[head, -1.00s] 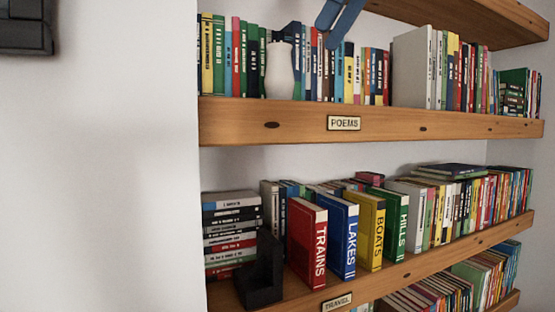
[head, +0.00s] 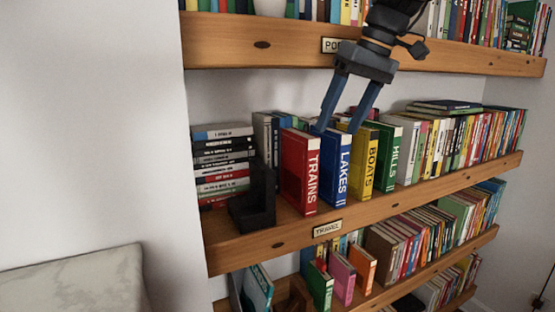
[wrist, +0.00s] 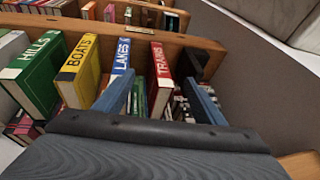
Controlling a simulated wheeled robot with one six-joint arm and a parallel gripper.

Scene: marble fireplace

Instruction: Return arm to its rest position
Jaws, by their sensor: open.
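My gripper (head: 338,128) hangs in front of the shelves with its two blue fingers apart and nothing between them. In the head view the fingertips overlap the tops of the blue LAKES book (head: 336,168) and its neighbours; whether they touch is unclear. The red TRAINS book (head: 299,172), yellow BOATS book (head: 366,165) and green HILLS book (head: 389,158) stand upright beside it.
The upper POEMS shelf (head: 255,45) is behind my wrist. The TRAVEL shelf (head: 262,243) holds the books, a black bookend (head: 258,200) and a stack of flat books (head: 222,165). A lower shelf holds more books. A pale upholstered seat (head: 75,285) is at lower left.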

